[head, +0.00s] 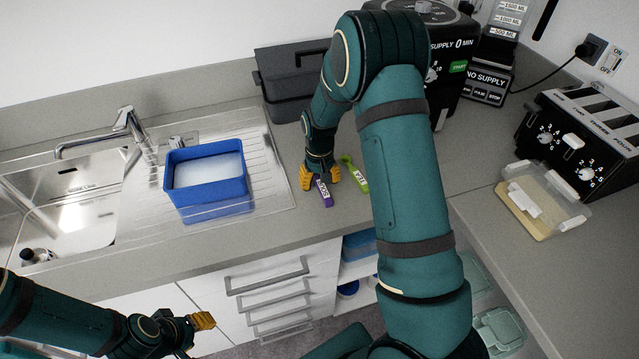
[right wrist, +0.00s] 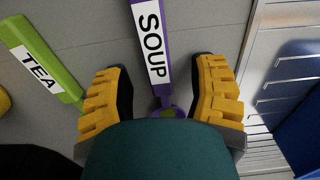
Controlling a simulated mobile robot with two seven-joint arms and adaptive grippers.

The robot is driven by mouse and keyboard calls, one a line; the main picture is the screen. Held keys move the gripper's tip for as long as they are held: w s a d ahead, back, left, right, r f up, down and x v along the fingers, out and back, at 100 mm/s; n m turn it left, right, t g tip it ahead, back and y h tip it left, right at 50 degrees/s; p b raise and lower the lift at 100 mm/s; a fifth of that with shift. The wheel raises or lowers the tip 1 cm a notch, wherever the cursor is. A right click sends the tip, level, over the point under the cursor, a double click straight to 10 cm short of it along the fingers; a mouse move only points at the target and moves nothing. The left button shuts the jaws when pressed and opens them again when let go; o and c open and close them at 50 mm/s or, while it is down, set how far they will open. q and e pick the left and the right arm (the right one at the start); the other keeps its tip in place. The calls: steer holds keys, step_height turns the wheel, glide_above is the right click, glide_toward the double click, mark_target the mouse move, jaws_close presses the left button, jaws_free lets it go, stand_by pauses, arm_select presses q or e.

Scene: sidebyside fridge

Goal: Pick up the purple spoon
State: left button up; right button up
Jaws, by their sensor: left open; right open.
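The purple spoon (head: 324,194), with a white SOUP label on its handle, lies on the grey counter near its front edge. My right gripper (head: 320,177) is over it, pointing down, with its yellow fingers apart. In the right wrist view the spoon's purple handle (right wrist: 153,40) runs between the open fingers (right wrist: 160,72), and neither finger appears to touch it. The spoon's far end is partly hidden by my gripper. My left gripper (head: 202,321) is low in front of the drawers, away from the spoon, and empty.
A green spoon (head: 356,176) labelled TEA lies just right of the purple one. A blue tub (head: 207,208) stands on the sink's drainboard to the left. A dark grey box (head: 283,98) and a black dispenser (head: 450,60) stand behind. White drawers (head: 268,282) are below the counter edge.

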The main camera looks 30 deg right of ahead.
steer(key=shift+f, duration=0.15)
jaws_close()
